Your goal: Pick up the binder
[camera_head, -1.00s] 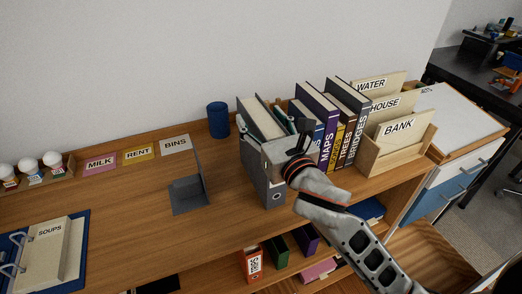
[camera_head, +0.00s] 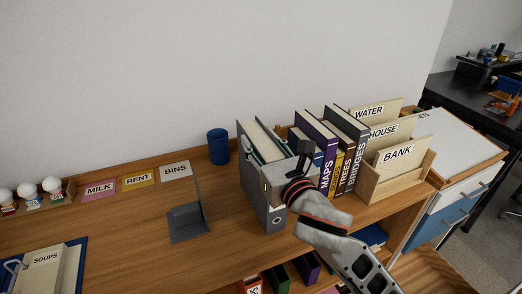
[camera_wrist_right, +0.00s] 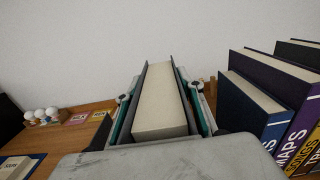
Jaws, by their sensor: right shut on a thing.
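The binder (camera_head: 250,185) is grey with cream pages. It stands upright on the wooden desk, left of the row of books. My right gripper (camera_head: 266,158) is at the binder's upper part, with my arm coming in from the lower right. In the right wrist view, the binder (camera_wrist_right: 160,100) lies between the two teal-lined fingers, which are shut on its sides. The binder's lower end is hidden there by my gripper's body. I cannot make out a gap under the binder. My left gripper is not in view.
Books (camera_head: 345,140) stand close on the binder's right, then a wooden letter holder (camera_head: 375,186). A blue cup (camera_head: 218,147) is behind to the left. The wall is close behind.

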